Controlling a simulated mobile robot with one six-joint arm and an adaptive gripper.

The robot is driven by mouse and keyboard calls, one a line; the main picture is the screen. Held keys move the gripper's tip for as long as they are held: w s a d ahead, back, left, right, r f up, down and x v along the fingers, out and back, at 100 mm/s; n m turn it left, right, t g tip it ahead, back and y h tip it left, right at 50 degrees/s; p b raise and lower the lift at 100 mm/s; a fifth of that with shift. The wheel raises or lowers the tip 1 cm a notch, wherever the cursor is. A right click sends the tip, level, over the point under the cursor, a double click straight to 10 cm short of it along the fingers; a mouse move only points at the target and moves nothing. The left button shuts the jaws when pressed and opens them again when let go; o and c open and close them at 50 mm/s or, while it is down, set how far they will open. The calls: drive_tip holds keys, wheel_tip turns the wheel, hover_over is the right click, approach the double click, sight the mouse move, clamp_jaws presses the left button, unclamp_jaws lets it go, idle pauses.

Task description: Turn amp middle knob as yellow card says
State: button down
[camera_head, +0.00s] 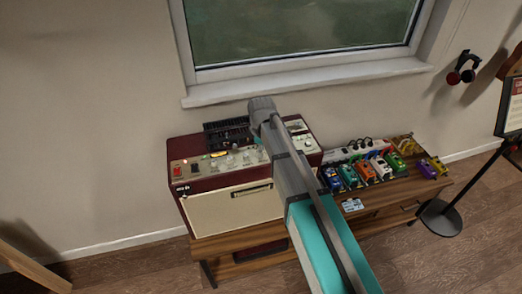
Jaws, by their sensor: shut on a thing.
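The amp (232,203) is dark red with a cream front and stands on a wooden bench below the window. Several pale knobs (230,160) run along its sloped control panel. The amp's middle knob cannot be singled out, and the knob pointers are too small to read. A small yellow strip (218,154) lies at the panel's back edge; it may be the yellow card, and no writing on it is readable. My arm reaches over the amp's right part and covers part of the panel. My gripper is hidden behind the arm, so its fingers do not show.
The wooden bench (400,190) carries several colourful pedals (364,170) and a white power strip (355,149) right of the amp. A small card (353,204) is at its front edge. A round-based stand (440,218) is at right. Floor in front is open.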

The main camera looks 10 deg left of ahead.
drive_tip(key=m, duration=1)
idle(0.4)
drive_tip(key=c, duration=0.5)
unclamp_jaws()
idle(0.4)
